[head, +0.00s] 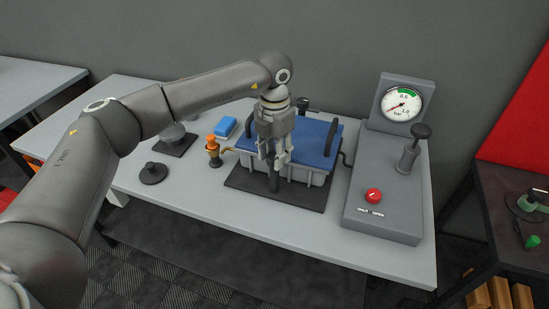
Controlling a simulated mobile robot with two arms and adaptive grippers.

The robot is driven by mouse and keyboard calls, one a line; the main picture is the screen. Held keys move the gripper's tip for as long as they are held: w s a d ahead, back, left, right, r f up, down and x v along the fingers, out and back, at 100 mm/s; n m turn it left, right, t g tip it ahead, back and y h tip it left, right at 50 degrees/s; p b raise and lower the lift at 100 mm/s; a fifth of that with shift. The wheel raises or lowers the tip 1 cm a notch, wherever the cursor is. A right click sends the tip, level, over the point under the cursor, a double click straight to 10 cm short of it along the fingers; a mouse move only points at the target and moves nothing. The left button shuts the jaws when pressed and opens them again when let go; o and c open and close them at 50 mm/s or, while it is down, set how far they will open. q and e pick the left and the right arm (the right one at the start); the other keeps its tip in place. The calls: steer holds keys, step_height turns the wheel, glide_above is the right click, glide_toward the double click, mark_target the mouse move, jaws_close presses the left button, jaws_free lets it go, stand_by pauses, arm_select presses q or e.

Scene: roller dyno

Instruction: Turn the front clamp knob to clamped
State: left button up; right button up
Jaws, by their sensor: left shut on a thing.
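My left gripper (275,161) points down at the front side of the blue-lidded grey box (307,138). Its fingers are shut on the dark front clamp knob, whose top is mostly hidden between them. The dark clamp post (274,183) shows below the fingertips, standing on the black base plate (308,200). I cannot read the knob's turn position. A second dark clamp knob (303,103) stands behind the box. My right gripper is not in view.
A grey console with a gauge (402,104), a plunger handle (421,131) and a red knob (373,195) stands to the right. The bench front is clear.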

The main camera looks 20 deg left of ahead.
arm_select(q)
steer(key=m+b, duration=0.2)
steer(key=m, duration=0.1)
steer(key=shift+f+m, duration=0.1)
steer(key=shift+m, duration=0.3)
steer(key=m+b, duration=0.1)
steer(key=m, duration=0.1)
steer(key=shift+m+b, duration=0.3)
steer(key=shift+m, duration=0.1)
steer(key=m+b, duration=0.1)
steer(key=m, duration=0.2)
steer(key=shift+m+b, duration=0.55)
steer(key=shift+m, duration=1.35)
steer(key=shift+r, duration=0.2)
steer(key=o, duration=1)
steer(key=shift+o, duration=0.2)
step_height(320, 180, up, 12)
